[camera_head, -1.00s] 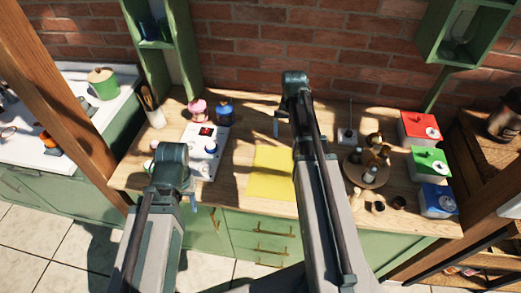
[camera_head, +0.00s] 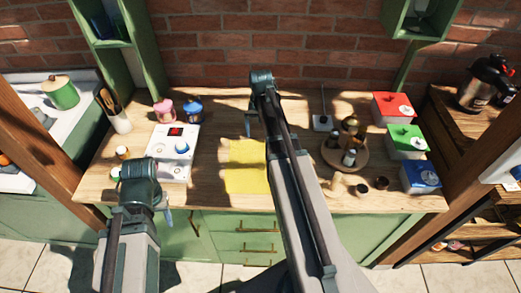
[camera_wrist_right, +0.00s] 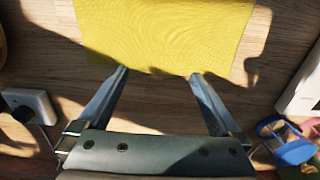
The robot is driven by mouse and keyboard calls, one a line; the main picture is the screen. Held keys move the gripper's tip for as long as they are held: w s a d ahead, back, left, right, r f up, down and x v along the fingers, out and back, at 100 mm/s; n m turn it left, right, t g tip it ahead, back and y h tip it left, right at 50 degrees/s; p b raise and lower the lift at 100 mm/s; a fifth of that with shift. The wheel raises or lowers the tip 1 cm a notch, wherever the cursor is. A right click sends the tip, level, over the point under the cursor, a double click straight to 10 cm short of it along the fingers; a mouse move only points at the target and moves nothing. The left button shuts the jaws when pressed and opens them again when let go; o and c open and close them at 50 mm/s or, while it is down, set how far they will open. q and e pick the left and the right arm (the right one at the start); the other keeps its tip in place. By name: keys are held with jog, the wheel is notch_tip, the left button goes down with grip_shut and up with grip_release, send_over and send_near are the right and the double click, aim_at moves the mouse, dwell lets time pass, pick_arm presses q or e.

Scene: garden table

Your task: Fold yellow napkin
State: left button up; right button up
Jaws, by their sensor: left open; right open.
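The yellow napkin (camera_head: 246,181) lies spread flat on the wooden counter, partly hidden by my right arm in the head view. My right gripper (camera_head: 249,126) is just beyond its back edge. In the right wrist view, the napkin (camera_wrist_right: 165,28) fills the top middle, and my right gripper (camera_wrist_right: 159,73) is open with its fingertips at the napkin's near edge. Nothing is held between the fingers. My left gripper (camera_head: 168,217) is open at the counter's front edge, left of the napkin, and empty.
A white scale (camera_head: 172,152) stands left of the napkin, with pink (camera_head: 164,111) and blue (camera_head: 193,110) containers behind it. A round wooden stand (camera_head: 345,155) with bottles is to the right, then red (camera_head: 393,106), green (camera_head: 406,142) and blue (camera_head: 420,177) boxes.

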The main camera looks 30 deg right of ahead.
aim_at(261, 144)
notch_tip(261, 144, down, 4)
jog(key=b, duration=0.3)
jog(key=shift+f, duration=0.1)
grip_shut()
dwell(0.9)
